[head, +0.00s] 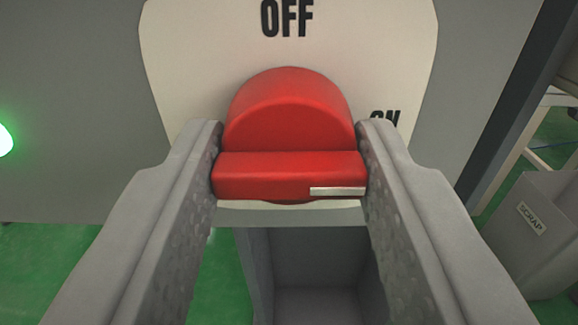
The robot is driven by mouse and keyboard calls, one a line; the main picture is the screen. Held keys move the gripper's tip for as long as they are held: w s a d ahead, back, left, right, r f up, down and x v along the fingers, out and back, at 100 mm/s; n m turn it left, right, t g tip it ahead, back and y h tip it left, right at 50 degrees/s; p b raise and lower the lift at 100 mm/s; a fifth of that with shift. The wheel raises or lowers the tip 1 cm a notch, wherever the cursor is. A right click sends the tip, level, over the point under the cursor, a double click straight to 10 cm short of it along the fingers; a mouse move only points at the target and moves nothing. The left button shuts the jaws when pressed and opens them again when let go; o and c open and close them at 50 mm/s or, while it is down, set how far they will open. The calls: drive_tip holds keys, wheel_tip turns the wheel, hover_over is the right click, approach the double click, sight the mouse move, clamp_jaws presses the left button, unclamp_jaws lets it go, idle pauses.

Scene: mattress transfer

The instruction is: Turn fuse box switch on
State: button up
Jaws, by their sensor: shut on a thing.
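The red fuse box switch (288,174) is in the middle of the head view, a rounded knob with a bar-shaped handle across its front. A white line marks the right end of the bar. It sits on a cream plate (190,50) with "OFF" printed above the knob and "ON" to its right, partly hidden by a finger. The handle bar lies level, and its white mark is at the right, below the "ON" label. My gripper (289,175) is shut on the handle, one finger at each end of the bar.
The grey fuse box front (70,100) surrounds the plate. A green light (4,140) glows at the left edge. A grey bin labelled "SCRAP" (545,255) stands at the right. An open grey container (305,265) is below the switch, over green floor (50,265).

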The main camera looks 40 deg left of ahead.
drive_tip(key=shift+f, duration=0.15)
drive_tip(key=o, duration=0.8)
drive_tip(key=shift+o, duration=1)
drive_tip(key=v, duration=1.7)
drive_tip(key=shift+d, duration=0.2)
drive_tip(key=shift+s, duration=0.2)
